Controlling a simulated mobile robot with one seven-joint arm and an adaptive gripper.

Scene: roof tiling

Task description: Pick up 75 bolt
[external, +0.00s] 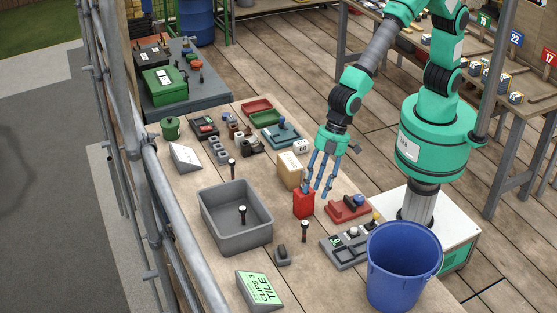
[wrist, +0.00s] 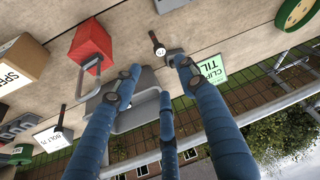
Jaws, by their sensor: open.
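Several dark-headed bolts stand upright around the bench. One bolt (external: 305,230) is right of the grey bin, another (external: 242,212) is inside the bin, and a third (external: 232,168) is by its far edge. A bolt (wrist: 158,45) also shows near the top middle of the wrist view. I cannot read which is the 75 bolt. A white sign (wrist: 55,135) with "BOLT" lettering is at the lower left there. My gripper (external: 320,187) hangs above the bench by the red block, fingers spread and empty. It also shows in the wrist view (wrist: 156,80), apart from the bolt.
The red block (external: 304,204) and cardboard box (external: 290,172) stand close to my fingers. The grey bin (external: 212,222), green "CLIPS TILE" sign (external: 259,290), blue bucket (external: 402,268) and red tool (external: 348,209) surround this area. Small grey block (external: 282,255) lies near the front bolt.

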